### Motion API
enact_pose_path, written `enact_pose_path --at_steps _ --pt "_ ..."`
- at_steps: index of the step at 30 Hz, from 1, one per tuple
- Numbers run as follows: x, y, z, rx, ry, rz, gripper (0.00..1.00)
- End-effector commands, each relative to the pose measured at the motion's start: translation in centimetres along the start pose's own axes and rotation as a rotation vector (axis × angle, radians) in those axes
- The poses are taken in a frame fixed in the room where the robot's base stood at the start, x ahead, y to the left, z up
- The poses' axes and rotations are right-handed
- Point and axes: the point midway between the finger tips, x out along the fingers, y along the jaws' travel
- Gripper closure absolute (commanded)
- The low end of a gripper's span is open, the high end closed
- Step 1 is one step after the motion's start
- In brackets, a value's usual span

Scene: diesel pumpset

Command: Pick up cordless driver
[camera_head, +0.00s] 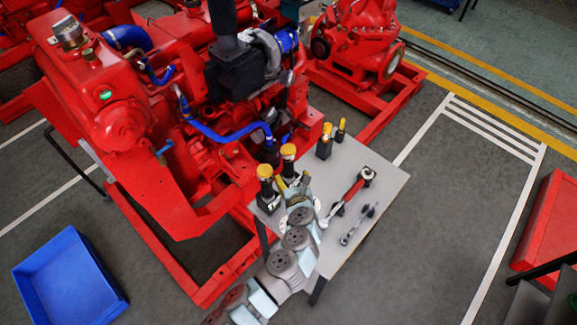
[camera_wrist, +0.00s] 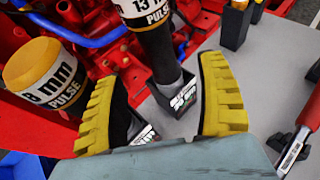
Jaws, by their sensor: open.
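Several upright black tools with yellow caps stand on a grey table (camera_head: 385,178). I take these for the cordless drivers, but cannot tell which one is meant. One driver (camera_wrist: 155,45), labelled "13 mm PULSE", stands in a dark holder (camera_wrist: 180,98) ahead of my gripper (camera_wrist: 160,80). My gripper is open, with one yellow-padded finger on each side of that driver's lower part. Contact cannot be told. In the head view my gripper (camera_head: 294,184) is just below this driver (camera_head: 288,153). A second driver (camera_head: 265,174) stands to its left, and its "mm PULSE" cap (camera_wrist: 40,75) fills the wrist view's left.
Two smaller yellow-capped tools (camera_head: 325,140) stand toward the table's back. A red-handled wrench (camera_head: 350,194) and a small grey tool (camera_head: 358,224) lie to the right. The red pumpset (camera_head: 150,120) borders the table's left. A blue bin (camera_head: 68,280) sits on the floor.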

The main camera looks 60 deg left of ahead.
Motion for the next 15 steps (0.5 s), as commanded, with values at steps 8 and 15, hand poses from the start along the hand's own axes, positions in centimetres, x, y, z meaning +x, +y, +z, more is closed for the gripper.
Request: enact_pose_path --at_steps 8,15 --pt "2.4 0.1 -0.1 -0.001 0.002 0.003 0.27" --pt "3.1 0.1 0.0 0.0 0.0 0.003 0.27"
